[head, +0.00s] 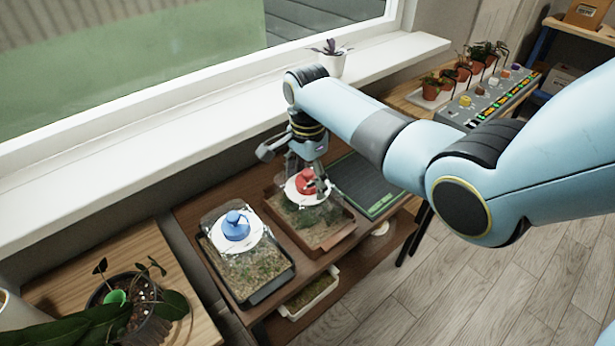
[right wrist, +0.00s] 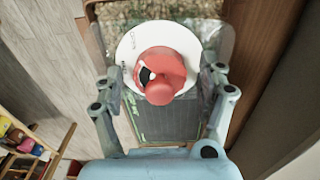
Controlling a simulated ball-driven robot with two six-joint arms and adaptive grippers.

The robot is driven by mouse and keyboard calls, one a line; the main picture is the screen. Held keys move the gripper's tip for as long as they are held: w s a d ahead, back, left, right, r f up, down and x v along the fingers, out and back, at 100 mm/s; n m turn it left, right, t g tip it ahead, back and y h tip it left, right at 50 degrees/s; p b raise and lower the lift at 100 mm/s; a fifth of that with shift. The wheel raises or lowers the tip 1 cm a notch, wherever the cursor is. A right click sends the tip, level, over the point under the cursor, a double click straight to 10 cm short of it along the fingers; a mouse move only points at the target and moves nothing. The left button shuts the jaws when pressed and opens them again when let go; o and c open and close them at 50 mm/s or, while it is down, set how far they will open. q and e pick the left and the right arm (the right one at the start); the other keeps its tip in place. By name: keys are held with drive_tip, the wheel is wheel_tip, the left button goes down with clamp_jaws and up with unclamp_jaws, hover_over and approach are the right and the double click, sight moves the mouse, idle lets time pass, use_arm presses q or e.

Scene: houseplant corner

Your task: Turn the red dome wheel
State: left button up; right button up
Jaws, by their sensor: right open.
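My left gripper is not in view.
A blue dome wheel (head: 235,226) on a similar tray stands to the left. A dark green mat (head: 366,183) lies to the right. A window sill (head: 150,122) with a small white pot (head: 331,62) runs behind. A potted plant (head: 125,300) stands at the lower left.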

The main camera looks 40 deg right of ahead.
drive_tip(key=c, duration=1.2)
drive_tip(key=shift+r+n+p, duration=0.15)
drive_tip(key=shift+n+p, duration=0.55)
drive_tip(key=shift+p, duration=0.05)
drive_tip(key=shift+n+p, duration=0.9)
drive_tip(key=shift+n, duration=0.3)
drive_tip(key=n+p, duration=0.1)
drive_tip(key=n, duration=0.1)
drive_tip(key=shift+n, duration=0.3)
drive_tip(key=shift+n+p, duration=0.7)
drive_tip(key=shift+n, duration=0.9)
